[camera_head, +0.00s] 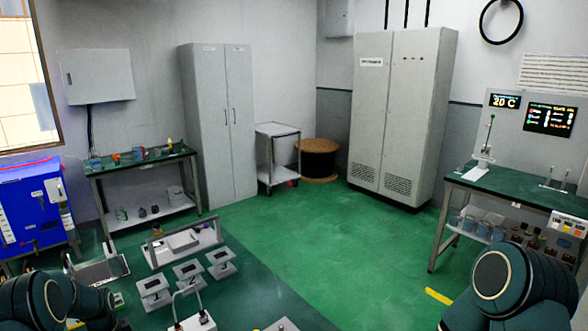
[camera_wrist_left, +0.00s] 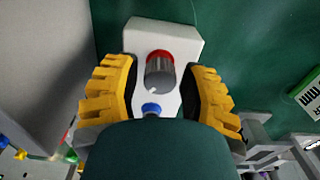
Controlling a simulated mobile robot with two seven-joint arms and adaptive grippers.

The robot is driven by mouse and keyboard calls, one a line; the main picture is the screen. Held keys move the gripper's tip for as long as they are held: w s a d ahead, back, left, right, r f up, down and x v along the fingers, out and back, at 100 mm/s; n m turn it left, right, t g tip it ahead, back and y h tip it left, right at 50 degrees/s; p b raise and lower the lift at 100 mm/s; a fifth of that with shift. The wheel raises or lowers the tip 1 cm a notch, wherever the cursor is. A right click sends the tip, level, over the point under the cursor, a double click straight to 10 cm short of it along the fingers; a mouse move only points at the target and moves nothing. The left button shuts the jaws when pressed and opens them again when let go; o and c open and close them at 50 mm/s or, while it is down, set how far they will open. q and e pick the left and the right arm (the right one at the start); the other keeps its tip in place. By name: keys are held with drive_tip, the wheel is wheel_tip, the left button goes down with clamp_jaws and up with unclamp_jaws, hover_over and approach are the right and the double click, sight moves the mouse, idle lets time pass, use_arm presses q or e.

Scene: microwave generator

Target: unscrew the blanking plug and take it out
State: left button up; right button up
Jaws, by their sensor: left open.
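In the left wrist view my left gripper (camera_wrist_left: 161,85) is open, its two yellow ribbed fingers standing apart. Between and beyond them is a white block (camera_wrist_left: 189,36) on a dark green surface. A grey cylinder (camera_wrist_left: 159,76) with a red ring (camera_wrist_left: 158,55) at its far end shows on the block between the fingers. A blue round part (camera_wrist_left: 151,108) shows just below it, partly covered by the dark rounded shape in front. I cannot tell which of these is the blanking plug, or whether a finger touches anything. My right gripper is not in view.
In the head view a dark green bench (camera_head: 258,283) holds small metal stands (camera_head: 188,272) and a grey fixture (camera_head: 185,241). A blue cabinet (camera_head: 30,215) stands at the left. Open green floor (camera_head: 310,225) lies beyond, with another bench (camera_head: 520,188) at the right.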

use_arm(q)
clamp_jaws()
drive_tip(key=shift+r, duration=0.1)
drive_tip(key=shift+r+p, duration=1.5)
drive_tip(key=shift+r, duration=1.4)
